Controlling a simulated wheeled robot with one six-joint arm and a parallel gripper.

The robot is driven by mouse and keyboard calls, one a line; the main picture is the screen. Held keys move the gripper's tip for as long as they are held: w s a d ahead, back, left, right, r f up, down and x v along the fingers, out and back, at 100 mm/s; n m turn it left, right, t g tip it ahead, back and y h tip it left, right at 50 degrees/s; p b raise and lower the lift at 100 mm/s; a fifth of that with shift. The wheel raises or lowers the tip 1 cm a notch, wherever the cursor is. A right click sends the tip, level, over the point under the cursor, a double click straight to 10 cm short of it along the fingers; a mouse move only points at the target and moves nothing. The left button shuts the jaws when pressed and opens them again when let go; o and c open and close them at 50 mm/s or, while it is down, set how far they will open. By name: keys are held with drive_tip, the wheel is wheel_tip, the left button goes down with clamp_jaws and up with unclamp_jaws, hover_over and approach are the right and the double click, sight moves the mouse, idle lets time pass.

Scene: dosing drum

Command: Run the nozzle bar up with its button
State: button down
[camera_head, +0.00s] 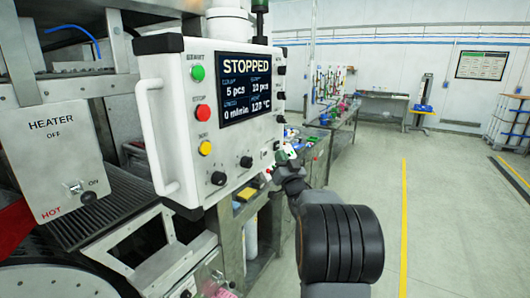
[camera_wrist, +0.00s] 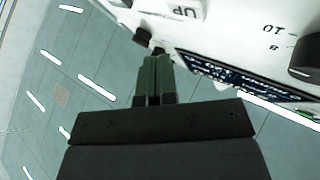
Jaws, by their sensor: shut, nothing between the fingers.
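The white control panel (camera_head: 215,110) shows in the head view, its screen (camera_head: 245,88) reading STOPPED. In the wrist view, a label reading UP (camera_wrist: 190,12) is on the panel, with a black button (camera_wrist: 142,36) close to it. My gripper (camera_wrist: 157,52) is shut and empty, its green fingers with dark tips at or right by that button. Whether they touch it I cannot tell. In the head view my gripper (camera_head: 272,168) is small at the panel's lower right edge, and the button there is hard to make out. I cannot pick out the nozzle bar.
The panel has a green START button (camera_head: 198,73), a red STOP button (camera_head: 202,112), a yellow button (camera_head: 205,148) and black knobs. A heater box (camera_head: 62,150) reading OFF is at left. A workbench (camera_head: 335,130) stands behind.

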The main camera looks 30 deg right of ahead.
drive_tip(key=shift+w+a+b, duration=0.15)
drive_tip(key=shift+w+a, duration=0.1)
drive_tip(key=shift+w, duration=0.25)
drive_tip(key=shift+w+a+b, duration=0.15)
drive_tip(key=shift+w+a, duration=0.1)
drive_tip(key=shift+w, duration=0.2)
drive_tip(key=shift+w+a+b, duration=0.4)
drive_tip(key=shift+w+b, duration=0.4)
drive_tip(key=shift+b, duration=0.15)
idle(2.2)
drive_tip(key=shift+s, duration=0.15)
drive_tip(key=shift+s+d+b, duration=0.35)
drive_tip(key=shift+s+b, duration=0.25)
idle(0.3)
drive_tip(key=shift+s+d+b, duration=0.35)
drive_tip(key=shift+s+d, duration=0.05)
drive_tip(key=shift+s, duration=0.35)
drive_tip(key=shift+s+d+b, duration=0.35)
drive_tip(key=shift+s, duration=0.4)
drive_tip(key=shift+s+d+b, duration=0.35)
drive_tip(key=shift+s+d, duration=0.05)
drive_tip(key=shift+s, duration=0.35)
